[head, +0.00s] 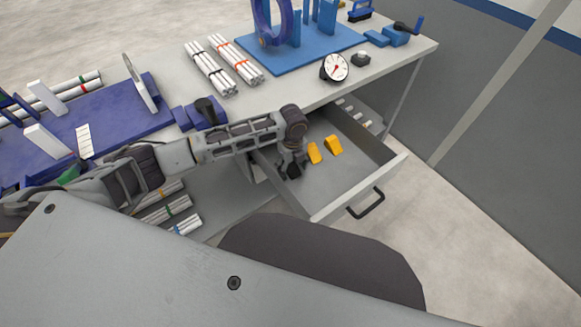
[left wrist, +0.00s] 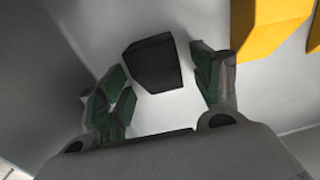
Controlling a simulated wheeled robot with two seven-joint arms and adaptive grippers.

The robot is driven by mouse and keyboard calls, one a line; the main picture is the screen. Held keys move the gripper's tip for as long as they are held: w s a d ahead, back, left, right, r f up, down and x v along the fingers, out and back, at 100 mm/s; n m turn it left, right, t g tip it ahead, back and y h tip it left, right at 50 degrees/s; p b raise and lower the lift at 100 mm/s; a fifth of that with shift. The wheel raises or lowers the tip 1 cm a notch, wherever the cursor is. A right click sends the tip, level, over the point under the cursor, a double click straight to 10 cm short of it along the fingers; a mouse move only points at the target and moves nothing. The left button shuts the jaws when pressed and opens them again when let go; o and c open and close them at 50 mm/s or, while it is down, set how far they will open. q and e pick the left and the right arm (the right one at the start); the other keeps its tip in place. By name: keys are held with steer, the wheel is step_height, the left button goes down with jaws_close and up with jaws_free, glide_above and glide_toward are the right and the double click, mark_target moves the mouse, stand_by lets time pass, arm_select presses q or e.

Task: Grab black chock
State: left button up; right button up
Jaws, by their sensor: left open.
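The black chock (left wrist: 153,62) is a small dark block on the pale drawer floor in the left wrist view. My left gripper (left wrist: 158,75) is open, with one green-padded finger on each side of the chock. The right finger is close to the chock's edge; I cannot tell if it touches. In the head view my left gripper (head: 291,164) points down into the open drawer (head: 343,192) near its left wall. There I cannot clearly separate the chock from the dark fingers. My right gripper is not in view.
Two yellow chocks, one on the left (head: 314,153) and one on the right (head: 333,146), lie in the drawer beside my gripper. The drawer's right and front parts are clear. The workbench (head: 300,93) above holds a gauge (head: 336,67) and pipe bundles (head: 209,68).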

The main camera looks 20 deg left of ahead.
mark_target(292, 168)
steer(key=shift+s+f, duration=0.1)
arm_select(q)
steer(key=c, duration=1.1)
steer(key=shift+c, duration=0.2)
steer(key=shift+r, duration=0.15)
steer(key=shift+r, duration=0.5)
step_height(292, 168, up, 9)
steer(key=p, duration=0.2)
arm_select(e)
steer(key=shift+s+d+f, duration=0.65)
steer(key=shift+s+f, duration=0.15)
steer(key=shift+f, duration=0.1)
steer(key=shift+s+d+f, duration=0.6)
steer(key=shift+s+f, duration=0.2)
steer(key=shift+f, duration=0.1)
arm_select(q)
steer(key=shift+f, duration=0.15)
